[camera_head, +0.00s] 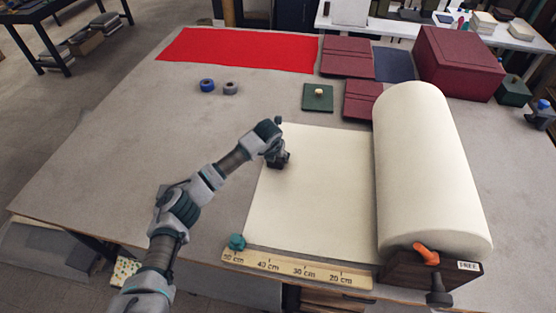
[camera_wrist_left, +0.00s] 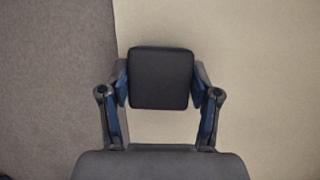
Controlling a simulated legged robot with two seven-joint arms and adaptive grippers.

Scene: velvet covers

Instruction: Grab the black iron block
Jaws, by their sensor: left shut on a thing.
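The black iron block (camera_wrist_left: 160,78) sits between the two fingers of my left gripper (camera_wrist_left: 160,88) in the left wrist view. It is a dark square with rounded corners, and the fingers touch it on both sides. In the head view my left gripper (camera_head: 280,160) is at the left edge of the cream sheet (camera_head: 325,205), shut on the block, of which only a small dark part shows. I cannot tell whether the block rests on the sheet or is just above it. My right gripper is not in view.
A large cream roll (camera_head: 425,165) lies right of the sheet, with a wooden ruler (camera_head: 300,270) along the front. A teal lump (camera_head: 236,242) is at the front left corner. Red cloth (camera_head: 240,50), tape rolls (camera_head: 207,85) and maroon boxes (camera_head: 458,63) lie behind. The table's left is clear.

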